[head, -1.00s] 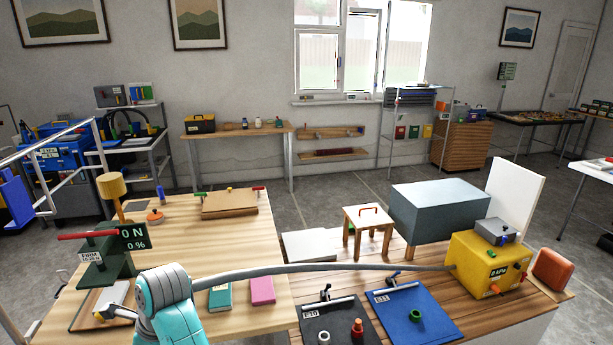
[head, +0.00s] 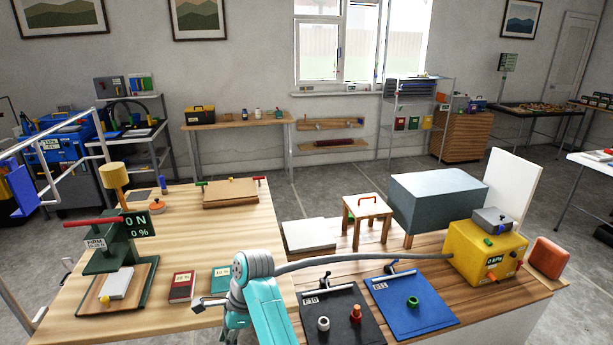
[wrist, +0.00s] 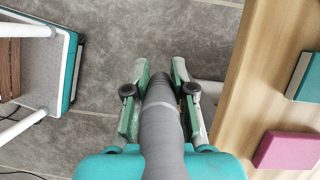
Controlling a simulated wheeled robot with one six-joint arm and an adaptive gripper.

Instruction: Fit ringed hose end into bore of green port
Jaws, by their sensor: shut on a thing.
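My gripper (wrist: 160,76) is shut on the grey hose (wrist: 163,135) in the wrist view; the hose runs between the two green finger pads and down the picture. A ring shows on the hose just below the fingertips. In the head view the hose (head: 370,257) runs from the yellow box (head: 482,252) leftward to my teal arm, which hides its held end. A green port (head: 412,302), a short upright ring, stands on the blue plate (head: 440,318), well right of my arm and apart from the hose end.
A black plate (head: 340,300) with a white ring (head: 323,323) and red port (head: 356,313) lies between my arm and the blue plate. Levers stand at both plates' back edges. A stool (head: 367,207) and grey block (head: 438,203) stand behind the hose. Floor shows below my gripper.

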